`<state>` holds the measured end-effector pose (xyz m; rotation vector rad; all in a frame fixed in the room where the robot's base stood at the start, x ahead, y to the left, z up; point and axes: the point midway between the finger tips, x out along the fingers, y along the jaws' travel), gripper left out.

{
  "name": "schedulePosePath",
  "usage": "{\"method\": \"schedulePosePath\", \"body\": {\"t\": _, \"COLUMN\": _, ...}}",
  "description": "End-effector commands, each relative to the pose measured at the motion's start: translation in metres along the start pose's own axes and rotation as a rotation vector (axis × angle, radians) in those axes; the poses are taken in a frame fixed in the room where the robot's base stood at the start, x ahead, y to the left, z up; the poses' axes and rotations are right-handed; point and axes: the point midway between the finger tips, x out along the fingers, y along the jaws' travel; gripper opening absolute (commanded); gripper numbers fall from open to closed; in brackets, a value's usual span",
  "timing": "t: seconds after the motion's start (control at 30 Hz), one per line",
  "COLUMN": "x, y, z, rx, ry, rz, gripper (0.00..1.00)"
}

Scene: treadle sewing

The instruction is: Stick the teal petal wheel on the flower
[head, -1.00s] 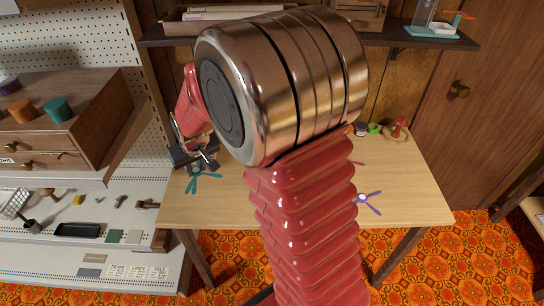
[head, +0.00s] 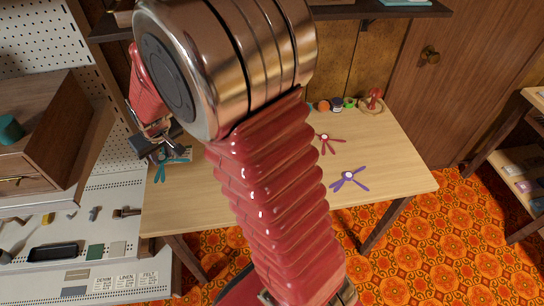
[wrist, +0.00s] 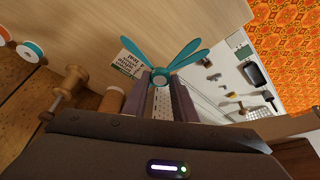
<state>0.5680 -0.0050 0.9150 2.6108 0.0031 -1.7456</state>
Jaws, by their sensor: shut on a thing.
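My gripper (head: 166,147) is over the left end of the table in the head view. It is shut on the teal petal wheel (head: 163,170), whose long thin petals hang below the jaws. In the wrist view the wheel (wrist: 187,52) shows its petals spread beyond the fingertips, with its round hub (wrist: 162,82) between the fingers. A purple petal wheel (head: 349,176) and a red petal wheel (head: 325,140) lie on the table to the right. I cannot tell which thing is the flower; my arm hides the middle of the table.
Small round pots (head: 336,105) and a wooden dish (head: 372,108) with a red knobbed thing stand at the table's (head: 400,170) back right. A printed card (wrist: 130,60) shows beside the wheel. A wooden drawer cabinet (head: 55,130) stands left.

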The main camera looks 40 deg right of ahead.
Motion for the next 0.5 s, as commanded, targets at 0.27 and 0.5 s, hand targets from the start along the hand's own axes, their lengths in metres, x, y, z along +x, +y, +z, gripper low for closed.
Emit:
{"method": "schedulePosePath", "body": {"t": 0.27, "x": -0.002, "y": 0.029, "z": 0.013, "rx": -0.027, "ry": 0.0, "rz": -0.011, "gripper": 0.04}}
{"method": "schedulePosePath", "body": {"t": 0.5, "x": -0.008, "y": 0.068, "z": 0.035, "rx": -0.079, "ry": 0.001, "rz": -0.034, "gripper": 0.04}}
